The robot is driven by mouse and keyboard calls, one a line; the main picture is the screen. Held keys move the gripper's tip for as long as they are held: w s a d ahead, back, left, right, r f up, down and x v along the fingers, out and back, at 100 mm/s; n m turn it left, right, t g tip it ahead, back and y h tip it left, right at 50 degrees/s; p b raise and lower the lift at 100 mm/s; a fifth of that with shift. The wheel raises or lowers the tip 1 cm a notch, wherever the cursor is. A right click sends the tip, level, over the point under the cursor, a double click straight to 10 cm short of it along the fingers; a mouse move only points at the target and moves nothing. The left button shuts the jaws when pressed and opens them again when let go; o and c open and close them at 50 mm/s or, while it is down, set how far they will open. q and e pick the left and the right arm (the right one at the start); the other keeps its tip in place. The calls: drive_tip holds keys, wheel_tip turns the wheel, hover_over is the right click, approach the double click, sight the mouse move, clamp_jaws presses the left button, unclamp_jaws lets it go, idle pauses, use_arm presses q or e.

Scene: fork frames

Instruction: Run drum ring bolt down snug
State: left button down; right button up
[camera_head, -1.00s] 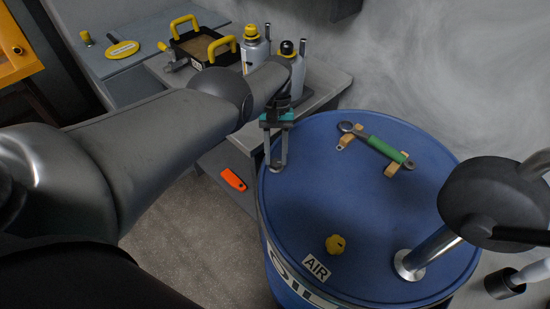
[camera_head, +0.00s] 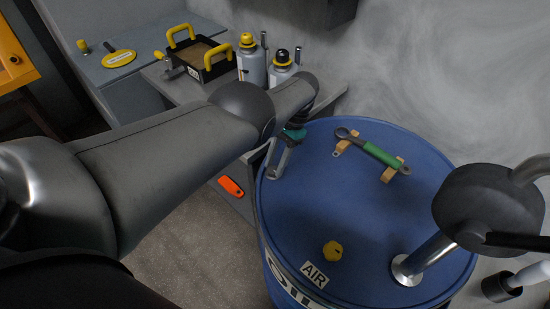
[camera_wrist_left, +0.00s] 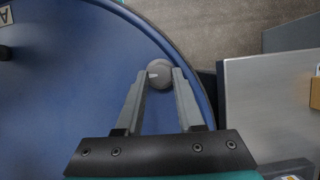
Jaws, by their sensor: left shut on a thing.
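The blue drum (camera_head: 345,225) stands at the right in the head view, its lid ringed by a rim. My left gripper (camera_head: 273,173) reaches to the rim's far-left edge, tilted. In the left wrist view its fingers (camera_wrist_left: 159,78) close on a small round grey bolt head (camera_wrist_left: 160,70) at the drum's edge. The bolt's shank and how far it is down are hidden. A wrench with a green handle (camera_head: 382,154) lies across two wooden blocks on the lid. My right gripper is not in view.
Behind are a grey bench (camera_head: 322,100), bottles (camera_head: 252,65) and a black tray with yellow handles (camera_head: 203,70). An orange item (camera_head: 231,187) lies beside the drum.

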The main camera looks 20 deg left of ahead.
use_arm(q)
drive_tip(key=m+p, duration=0.1)
drive_tip(key=m+y+p, duration=0.1)
drive_tip(key=m, duration=0.1)
drive_tip(key=shift+d+r+t, duration=0.1)
drive_tip(key=shift+r+t, duration=0.2)
drive_tip(key=shift+r, duration=0.05)
drive_tip(key=m+t+y+p, duration=0.1)
drive_tip(key=m+p, duration=0.2)
drive_tip(key=shift+s+m, duration=0.1)
drive_tip(key=shift+m, duration=0.2)
drive_tip(key=m+t+p, duration=0.1)
drive_tip(key=m+p, duration=0.2)
drive_tip(key=shift+d+y, duration=0.1)
drive_tip(key=shift+y, duration=0.2)
drive_tip(key=shift+m+t+p, duration=0.4)
drive_tip(key=shift+m+p, duration=0.5)
drive_tip(key=shift+f, duration=0.1)
drive_tip(key=c, duration=0.9)
unclamp_jaws()
drive_tip(key=o, duration=0.4)
drive_tip(key=shift+s+d+f, duration=0.1)
drive_tip(key=shift+s, duration=0.1)
